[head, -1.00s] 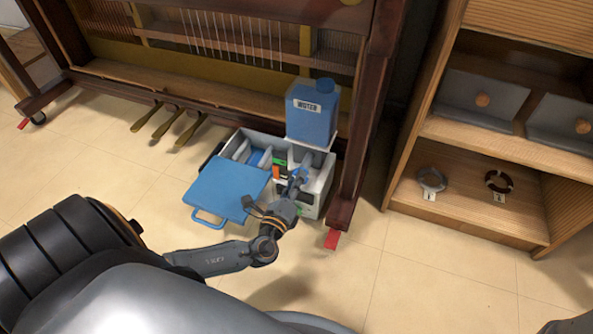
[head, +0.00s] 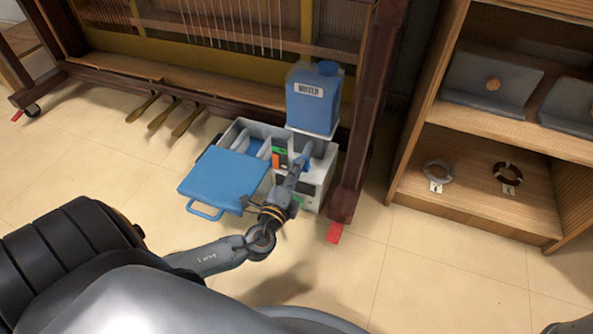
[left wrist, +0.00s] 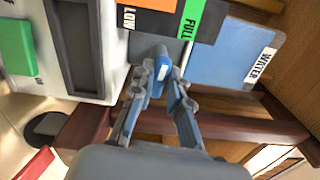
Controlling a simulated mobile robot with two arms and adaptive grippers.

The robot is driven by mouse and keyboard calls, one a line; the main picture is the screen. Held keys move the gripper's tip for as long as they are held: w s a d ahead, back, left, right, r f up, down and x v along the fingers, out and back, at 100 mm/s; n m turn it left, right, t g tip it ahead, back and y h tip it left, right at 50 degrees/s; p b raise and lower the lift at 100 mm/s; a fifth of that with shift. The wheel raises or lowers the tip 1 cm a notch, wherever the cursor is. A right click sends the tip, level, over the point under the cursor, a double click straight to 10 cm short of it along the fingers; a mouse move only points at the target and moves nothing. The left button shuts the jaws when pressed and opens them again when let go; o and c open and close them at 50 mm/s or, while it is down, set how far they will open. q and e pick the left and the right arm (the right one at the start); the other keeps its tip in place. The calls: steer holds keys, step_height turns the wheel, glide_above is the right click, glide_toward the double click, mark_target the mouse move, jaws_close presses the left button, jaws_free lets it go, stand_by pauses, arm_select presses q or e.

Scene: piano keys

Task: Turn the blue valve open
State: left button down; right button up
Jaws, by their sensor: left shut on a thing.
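The blue valve (left wrist: 158,59) is a small blue handle on the front of the white machine (head: 317,182), beside the orange LOW and green FULL labels. My left gripper (left wrist: 160,82) is shut on the valve, with one finger on each side of it. In the head view, my left gripper (head: 305,160) reaches up to the machine and mostly hides the valve. A blue water tank (head: 313,103) with a WATER label stands on the machine, just behind the gripper; the tank also shows in the left wrist view (left wrist: 222,55). My right gripper is out of view.
The machine's blue lid (head: 222,178) hangs open to the left, near my left forearm. A wooden piano frame (head: 357,160) stands close on the right and behind. Pedals (head: 165,115) lie to the left. A wooden shelf (head: 480,205) is at the right. The floor in front is clear.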

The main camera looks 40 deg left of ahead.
arm_select(q)
steer(key=shift+w+a, duration=0.1)
steer(key=shift+a, duration=0.1)
steer(key=c, duration=1.3)
jaws_free()
steer(key=shift+d, duration=0.1)
steer(key=v, duration=1.2)
